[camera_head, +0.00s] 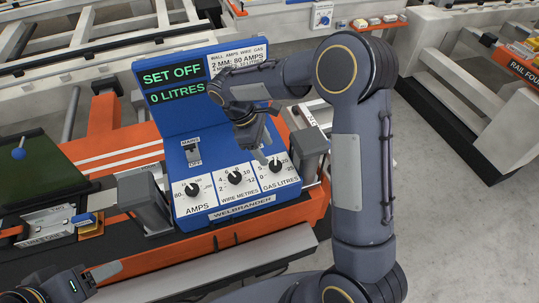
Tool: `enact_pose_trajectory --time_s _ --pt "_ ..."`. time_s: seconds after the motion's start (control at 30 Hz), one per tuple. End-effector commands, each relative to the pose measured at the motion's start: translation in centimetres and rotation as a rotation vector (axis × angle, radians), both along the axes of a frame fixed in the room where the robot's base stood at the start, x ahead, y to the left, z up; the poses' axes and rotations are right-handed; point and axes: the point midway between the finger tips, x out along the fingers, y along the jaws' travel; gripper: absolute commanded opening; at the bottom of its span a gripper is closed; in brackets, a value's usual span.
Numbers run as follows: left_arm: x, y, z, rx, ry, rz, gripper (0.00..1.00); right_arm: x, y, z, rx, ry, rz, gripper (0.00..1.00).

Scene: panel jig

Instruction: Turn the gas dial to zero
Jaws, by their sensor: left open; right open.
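The blue welder box (178,122) stands on the orange jig. Its screen (172,83) reads "SET OFF" and "0 LITRES". The gas dial (276,167) is a black knob at the right of the lower panel, marked "GAS LITRES". Its exact pointer angle is too small to tell. The wire dial (235,177) and the amps dial (192,190) sit to its left. The mains switch (192,151) is above them. My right gripper (265,138) is open just above the gas dial, apart from it. My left gripper (98,277) is open at the bottom left, away from the box.
Grey clamp blocks stand at the left (147,201) and right (310,150) of the box. A green board with a blue knob (19,154) lies at the far left. A grey rail (200,270) runs in front. Open floor (455,220) is at the right.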

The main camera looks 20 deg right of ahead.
Motion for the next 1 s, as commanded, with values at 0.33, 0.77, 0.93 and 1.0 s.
enact_pose_trajectory --time_s 0.33,0.77,0.93,1.0 --pt "0.0 0.0 1.0 0.0 0.0 0.0 0.59 -1.2 -1.7 -4.7 0.001 0.003 -0.001 0.57" --pt "0.0 0.0 1.1 0.0 0.0 0.0 0.59 -1.3 -1.9 -5.5 0.001 0.0 -0.003 0.5" --pt "0.0 0.0 1.1 0.0 0.0 0.0 0.59 -1.3 -1.9 -5.5 0.002 -0.001 -0.002 0.28" --pt "0.0 0.0 1.1 0.0 0.0 0.0 0.59 -1.3 -1.9 -5.5 0.002 -0.001 -0.002 0.19"
